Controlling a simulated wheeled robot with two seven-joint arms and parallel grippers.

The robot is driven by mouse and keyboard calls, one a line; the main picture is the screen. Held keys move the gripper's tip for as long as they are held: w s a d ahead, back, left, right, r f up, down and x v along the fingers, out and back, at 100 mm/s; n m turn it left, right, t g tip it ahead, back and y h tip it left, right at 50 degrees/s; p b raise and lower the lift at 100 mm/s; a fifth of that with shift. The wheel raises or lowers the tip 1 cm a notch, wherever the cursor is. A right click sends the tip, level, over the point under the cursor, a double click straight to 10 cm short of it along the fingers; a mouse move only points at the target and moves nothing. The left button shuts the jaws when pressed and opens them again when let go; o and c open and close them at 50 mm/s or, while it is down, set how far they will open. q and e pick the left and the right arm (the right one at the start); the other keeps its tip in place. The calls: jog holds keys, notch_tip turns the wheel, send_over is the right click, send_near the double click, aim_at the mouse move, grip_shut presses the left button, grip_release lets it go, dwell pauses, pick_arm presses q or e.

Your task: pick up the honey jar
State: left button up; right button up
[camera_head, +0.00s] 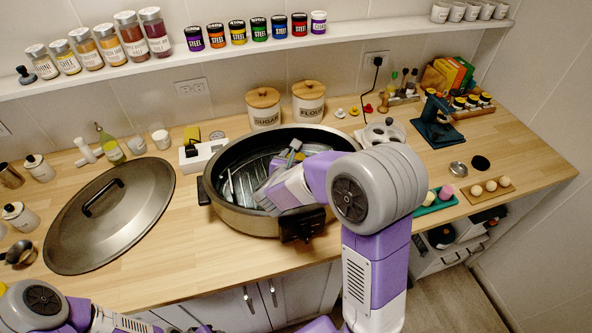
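I cannot make out a jar that is clearly the honey jar. Labelled spice jars (110,45) with red, orange and yellow contents stand on the wall shelf at the upper left; most labels are too small to read surely. My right gripper (264,196) is low over a large round pan (232,212), partly inside its rim. My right arm hides part of the pan, and I cannot see whether the fingers are open. My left arm is at the bottom left; its gripper is at best a sliver at the bottom edge.
A large lid (125,215) lies left of the pan. Sugar (264,106) and flour (308,101) canisters stand behind it. A green bottle (110,146) stands at the left back. A dark blue stand (437,125) is at the right. Wood counter shows between lid and pan.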

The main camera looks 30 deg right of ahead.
jog(key=c, duration=0.9)
jog(key=shift+r, duration=0.15)
jog(key=shift+c, duration=0.8)
